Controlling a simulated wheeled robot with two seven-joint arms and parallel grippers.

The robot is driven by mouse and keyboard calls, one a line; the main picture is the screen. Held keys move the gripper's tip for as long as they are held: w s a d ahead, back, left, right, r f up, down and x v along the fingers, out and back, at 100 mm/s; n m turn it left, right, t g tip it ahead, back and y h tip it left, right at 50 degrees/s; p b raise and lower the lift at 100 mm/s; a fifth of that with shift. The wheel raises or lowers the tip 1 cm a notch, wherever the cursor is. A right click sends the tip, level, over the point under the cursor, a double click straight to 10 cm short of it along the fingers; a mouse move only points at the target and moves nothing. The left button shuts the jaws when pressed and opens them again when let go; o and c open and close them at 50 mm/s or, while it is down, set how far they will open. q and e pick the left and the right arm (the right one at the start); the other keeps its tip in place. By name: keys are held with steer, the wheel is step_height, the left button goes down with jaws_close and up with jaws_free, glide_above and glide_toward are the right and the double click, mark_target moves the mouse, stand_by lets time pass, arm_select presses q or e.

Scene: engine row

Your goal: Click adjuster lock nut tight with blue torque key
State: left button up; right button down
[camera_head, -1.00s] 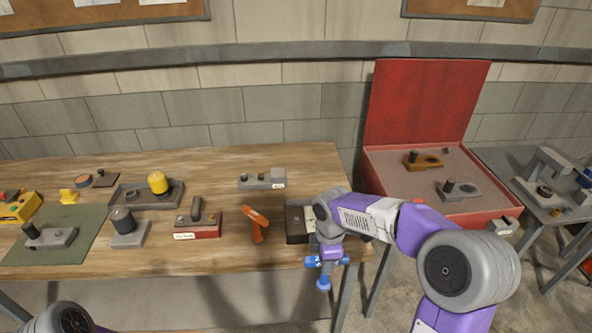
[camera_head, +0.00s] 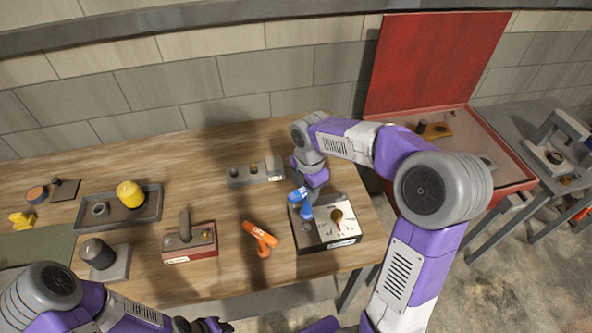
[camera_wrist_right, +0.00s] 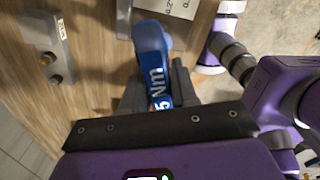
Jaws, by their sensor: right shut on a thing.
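The blue torque key (camera_head: 300,197) is in my right gripper (camera_head: 305,184), above the left part of a dark box with a white marked top. In the right wrist view the key (camera_wrist_right: 153,62) shows "Nm" lettering between the dark fingers (camera_wrist_right: 157,92). A small grey block (camera_head: 240,175) with a brass-coloured fitting sits behind the box. A red-based block (camera_head: 190,252) with a grey upright and another brass-coloured fitting stands further left. I cannot tell which fitting is the adjuster lock nut. My left gripper (camera_head: 207,326) is partly cut off at the bottom edge.
The white-topped box (camera_head: 338,240) carries a brown knob and printed numbers. An open red case (camera_head: 500,180) stands right of the wooden table (camera_head: 225,140).

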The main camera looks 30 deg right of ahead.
mark_target(308, 214)
steer(key=shift+r, duration=0.1)
steer(key=shift+s+r, duration=0.1)
steer(key=shift+s, duration=0.2)
steer(key=shift+w, duration=0.1)
steer(key=shift+f+b, duration=1.9)
steer(key=shift+f, duration=1.7)
